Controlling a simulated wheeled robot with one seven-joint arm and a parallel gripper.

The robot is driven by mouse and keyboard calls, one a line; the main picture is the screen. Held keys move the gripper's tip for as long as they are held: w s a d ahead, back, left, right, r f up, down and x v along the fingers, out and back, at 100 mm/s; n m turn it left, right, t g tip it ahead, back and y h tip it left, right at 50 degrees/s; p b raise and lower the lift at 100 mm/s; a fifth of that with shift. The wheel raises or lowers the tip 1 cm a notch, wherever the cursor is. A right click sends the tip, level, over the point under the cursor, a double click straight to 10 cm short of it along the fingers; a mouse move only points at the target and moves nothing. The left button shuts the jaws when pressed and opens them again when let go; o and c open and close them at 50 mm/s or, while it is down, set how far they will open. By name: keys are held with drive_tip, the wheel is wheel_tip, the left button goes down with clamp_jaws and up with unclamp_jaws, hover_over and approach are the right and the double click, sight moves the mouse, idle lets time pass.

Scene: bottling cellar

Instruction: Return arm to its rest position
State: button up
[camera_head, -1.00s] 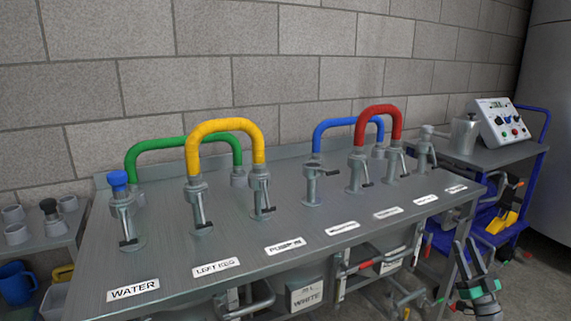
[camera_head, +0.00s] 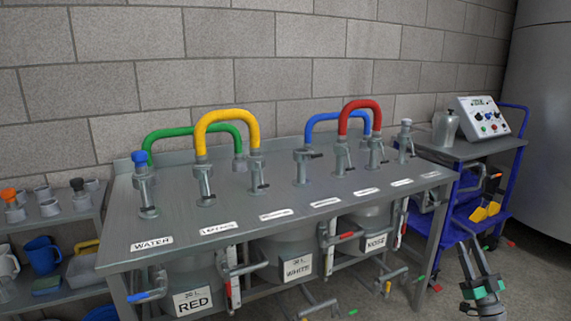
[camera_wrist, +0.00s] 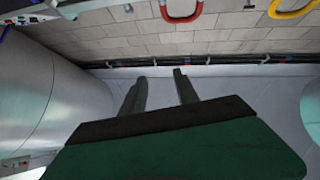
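My gripper (camera_head: 468,243) is at the lower right of the head view, a grey and black hand with green parts. It is in front of the blue cart, right of the steel bench. Its two dark fingers point upward in the picture. In the wrist view my gripper (camera_wrist: 160,76) shows two dark fingers with a clear gap between them and nothing held. The dark green body of the hand fills the lower middle there. Most of the arm is outside the head view.
The steel bench (camera_head: 190,259) carries labelled valves joined by green, yellow, blue and red hoses. A blue cart (camera_head: 508,185) with a control box (camera_head: 487,118) stands right of it, by a large tank (camera_head: 540,130). A shelf with cups and jugs is at left.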

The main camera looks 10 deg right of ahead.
drive_tip(key=w+a+r+n+g+y+p, duration=0.1)
drive_tip(key=w+a+r+g+p, duration=0.25)
drive_tip(key=w+r, duration=0.65)
drive_tip(key=w+a+r+g+y+p, duration=0.15)
drive_tip(key=w+a+r+p, duration=0.45)
drive_tip(key=w, duration=0.7)
drive_tip(key=w+a+r+g+p, duration=0.35)
drive_tip(key=a+r, duration=0.25)
drive_tip(key=a, duration=0.3)
drive_tip(key=w+a+r+g+p, duration=0.25)
drive_tip(key=a+r+p, duration=0.2)
drive_tip(key=a, duration=0.55)
drive_tip(key=s+a+r+g+h+p, duration=0.15)
drive_tip(key=s+a+g+p, duration=0.25)
drive_tip(key=s+a, duration=0.5)
drive_tip(key=s+a+r+g+p, duration=0.3)
drive_tip(key=s+a+p, duration=0.1)
drive_tip(key=s+a, duration=0.5)
drive_tip(key=s+a+f+g+p, duration=0.1)
drive_tip(key=s+a+g+p, duration=0.1)
drive_tip(key=s, duration=0.7)
drive_tip(key=s+a+f+g+h+p, duration=0.1)
drive_tip(key=s+a+f+p, duration=0.1)
drive_tip(key=s, duration=0.7)
drive_tip(key=s+a+f+m+g+p, duration=0.1)
drive_tip(key=s+a+f+g+p, duration=0.1)
drive_tip(key=s, duration=0.7)
drive_tip(key=shift+s+g, duration=0.25)
drive_tip(key=shift+g, duration=0.05)
